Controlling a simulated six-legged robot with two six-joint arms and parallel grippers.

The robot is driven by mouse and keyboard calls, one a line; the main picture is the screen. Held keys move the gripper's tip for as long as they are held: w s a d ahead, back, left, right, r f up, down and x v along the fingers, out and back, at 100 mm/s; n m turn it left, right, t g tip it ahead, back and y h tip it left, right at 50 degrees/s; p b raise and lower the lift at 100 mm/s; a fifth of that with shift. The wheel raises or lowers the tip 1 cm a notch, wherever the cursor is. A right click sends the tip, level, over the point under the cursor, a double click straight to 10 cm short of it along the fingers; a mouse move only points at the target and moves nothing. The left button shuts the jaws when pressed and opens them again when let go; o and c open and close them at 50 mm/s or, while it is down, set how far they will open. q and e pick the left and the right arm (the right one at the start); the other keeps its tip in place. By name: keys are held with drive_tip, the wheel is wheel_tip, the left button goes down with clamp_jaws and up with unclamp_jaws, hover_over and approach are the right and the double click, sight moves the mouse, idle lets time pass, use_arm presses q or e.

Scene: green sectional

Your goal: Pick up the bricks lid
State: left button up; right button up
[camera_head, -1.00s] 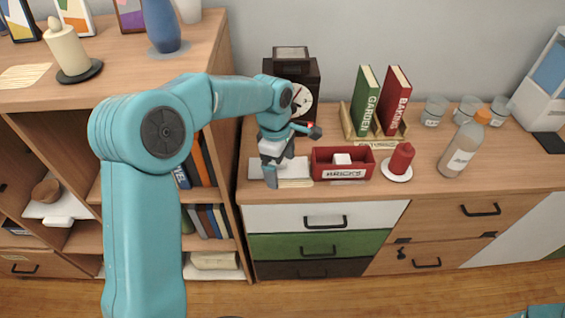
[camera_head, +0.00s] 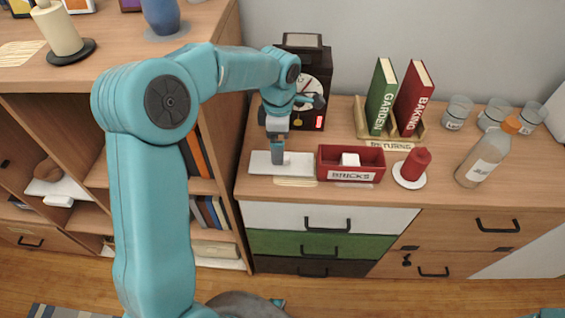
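A red open box (camera_head: 325,165) labelled BRICKS stands on the cabinet top, with a small white block (camera_head: 350,159) in it. A flat white slab (camera_head: 300,163) lies left of the box, with a pale wooden strip in front of it; no lid is on the box, and I cannot tell for sure that the slab is its lid. My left gripper (camera_head: 278,160) points down over the middle of the slab, close to it or touching it. Its fingers overlap in this view, so their opening is hidden. My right gripper is not in view.
A dark clock case (camera_head: 302,75) stands behind my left gripper. Right of the box are a red candle (camera_head: 415,163) on a white dish, a bottle (camera_head: 485,155) and several jars. Two books (camera_head: 381,95) stand in a RETURNS rack behind. A taller shelf (camera_head: 215,28) rises at left.

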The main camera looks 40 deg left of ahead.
use_arm(q)
drive_tip(key=shift+d+f, duration=0.1)
drive_tip(key=shift+f, duration=0.45)
drive_tip(key=shift+w+f, duration=0.15)
drive_tip(key=shift+f, duration=0.2)
drive_tip(key=f, duration=0.4)
drive_tip(key=shift+d+f, duration=0.2)
drive_tip(key=shift+f, duration=0.05)
drive_tip(key=shift+w+a+f, duration=0.1)
drive_tip(key=shift+w+f, duration=0.05)
drive_tip(key=shift+f, duration=0.3)
drive_tip(key=shift+r, duration=0.15)
drive_tip(key=shift+c, duration=0.9)
drive_tip(key=c, duration=0.7)
